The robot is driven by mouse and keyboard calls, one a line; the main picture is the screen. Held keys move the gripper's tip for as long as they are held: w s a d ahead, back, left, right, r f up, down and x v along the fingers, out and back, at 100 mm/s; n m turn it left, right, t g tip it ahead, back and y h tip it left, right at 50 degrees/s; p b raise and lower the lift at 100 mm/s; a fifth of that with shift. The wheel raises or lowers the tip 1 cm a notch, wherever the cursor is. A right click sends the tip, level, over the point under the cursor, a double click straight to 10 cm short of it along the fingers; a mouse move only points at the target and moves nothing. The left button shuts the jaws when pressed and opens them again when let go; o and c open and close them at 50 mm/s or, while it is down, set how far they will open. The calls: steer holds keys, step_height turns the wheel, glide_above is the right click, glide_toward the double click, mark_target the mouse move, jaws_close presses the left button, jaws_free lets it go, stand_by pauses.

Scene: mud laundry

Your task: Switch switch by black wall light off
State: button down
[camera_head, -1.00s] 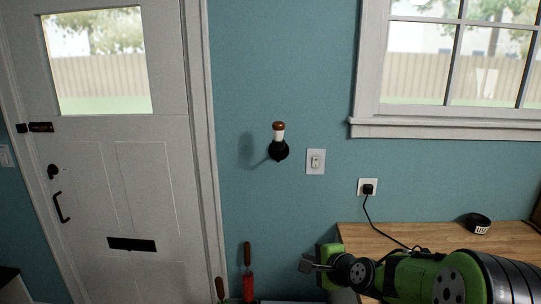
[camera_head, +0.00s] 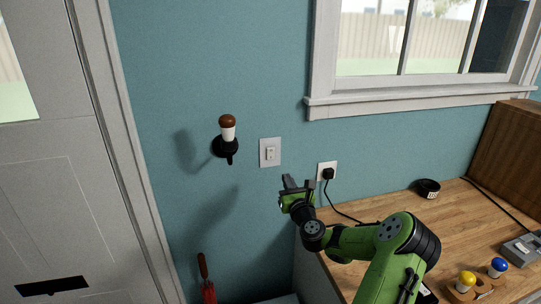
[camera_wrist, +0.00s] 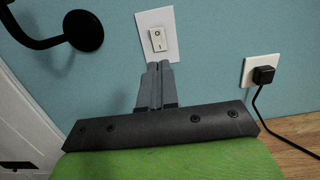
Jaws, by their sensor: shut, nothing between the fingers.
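The black wall light (camera_head: 225,146) is on the teal wall, with a white and brown bulb-like top. Just right of it is the white wall switch (camera_head: 270,153), a plate with a small rocker. In the wrist view the switch (camera_wrist: 158,40) shows upright, a little beyond my fingertips, and its lower edge is partly hidden by them. My gripper (camera_head: 297,183) is below and slightly right of the switch in the head view. Its two fingers (camera_wrist: 159,68) are together and empty. I cannot tell whether they touch the plate. Part of the light's black base (camera_wrist: 83,30) shows at upper left.
A wall socket with a black plug (camera_head: 327,173) and cable is right of the switch. A wooden counter (camera_head: 455,215) below holds a black round item (camera_head: 428,188) and several small objects. A window is above, a white door at left.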

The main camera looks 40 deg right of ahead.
mark_target(272, 150)
steer(key=p+x, duration=0.3)
steer(key=x, duration=1.1)
steer(key=shift+w, duration=0.25)
steer(key=shift+f, duration=0.1)
steer(key=shift+w+d+r, duration=0.1)
steer(key=shift+w+r, duration=0.05)
steer(key=shift+r, duration=0.3)
steer(key=shift+f+p, duration=0.1)
steer(key=shift+p, duration=0.2)
